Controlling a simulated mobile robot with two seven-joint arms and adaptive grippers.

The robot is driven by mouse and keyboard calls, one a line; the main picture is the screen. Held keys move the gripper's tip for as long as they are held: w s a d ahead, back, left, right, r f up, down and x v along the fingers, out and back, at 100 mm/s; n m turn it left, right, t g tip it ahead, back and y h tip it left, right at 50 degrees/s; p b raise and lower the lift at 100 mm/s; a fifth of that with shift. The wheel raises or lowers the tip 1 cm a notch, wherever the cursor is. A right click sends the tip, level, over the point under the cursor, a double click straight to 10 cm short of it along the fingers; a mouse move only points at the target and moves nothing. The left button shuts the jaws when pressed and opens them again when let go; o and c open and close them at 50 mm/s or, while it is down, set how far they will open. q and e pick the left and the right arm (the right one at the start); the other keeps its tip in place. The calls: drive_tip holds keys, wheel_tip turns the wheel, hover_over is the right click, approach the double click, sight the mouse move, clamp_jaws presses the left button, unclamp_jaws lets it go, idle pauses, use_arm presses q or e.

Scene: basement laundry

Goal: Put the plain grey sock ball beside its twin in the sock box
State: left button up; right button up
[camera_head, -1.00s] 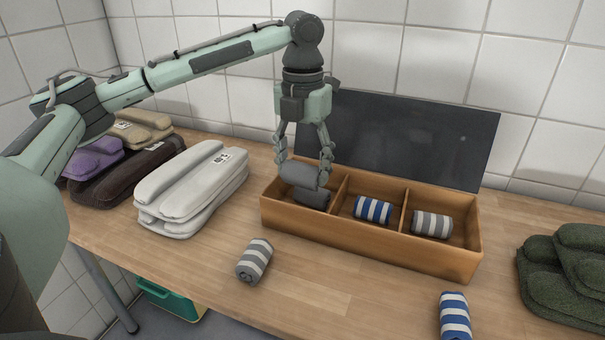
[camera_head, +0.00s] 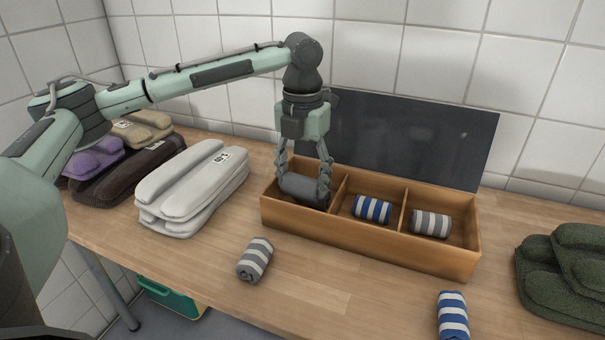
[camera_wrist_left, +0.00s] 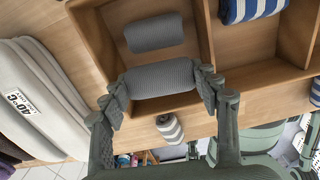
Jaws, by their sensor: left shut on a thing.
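The sock box (camera_head: 365,242) is a wooden box with three compartments and a raised dark lid. My left gripper (camera_head: 303,190) points down into its left compartment, shut on a plain grey sock ball (camera_head: 300,187). In the left wrist view the held sock ball (camera_wrist_left: 158,78) lies between the fingertips, near the compartment's front wall. Its grey twin (camera_wrist_left: 153,32) lies behind it in the same compartment, with a small gap between them. In the head view the held ball largely hides the twin. My right gripper is not in view.
A blue-striped sock ball (camera_head: 372,209) is in the middle compartment and a grey-striped one (camera_head: 430,223) in the right. Another grey-striped ball (camera_head: 255,259) and a blue-striped one (camera_head: 453,314) lie on the table. Folded light grey (camera_head: 193,188) and green (camera_head: 567,275) laundry flank the box.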

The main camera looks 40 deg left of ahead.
sight(303, 176)
use_arm(q)
drive_tip(key=o, duration=1.1)
drive_tip(key=shift+o, duration=0.3)
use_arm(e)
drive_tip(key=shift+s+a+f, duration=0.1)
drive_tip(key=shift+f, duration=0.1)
use_arm(q)
drive_tip(key=shift+r, duration=0.1)
wheel_tip(303, 176, up, 2)
drive_tip(key=shift+b, duration=0.45)
wheel_tip(303, 176, up, 8)
drive_tip(key=shift+f+p, duration=0.2)
drive_tip(key=shift+p, duration=0.2)
drive_tip(key=shift+r+p, duration=0.45)
drive_tip(key=shift+r, duration=1.25)
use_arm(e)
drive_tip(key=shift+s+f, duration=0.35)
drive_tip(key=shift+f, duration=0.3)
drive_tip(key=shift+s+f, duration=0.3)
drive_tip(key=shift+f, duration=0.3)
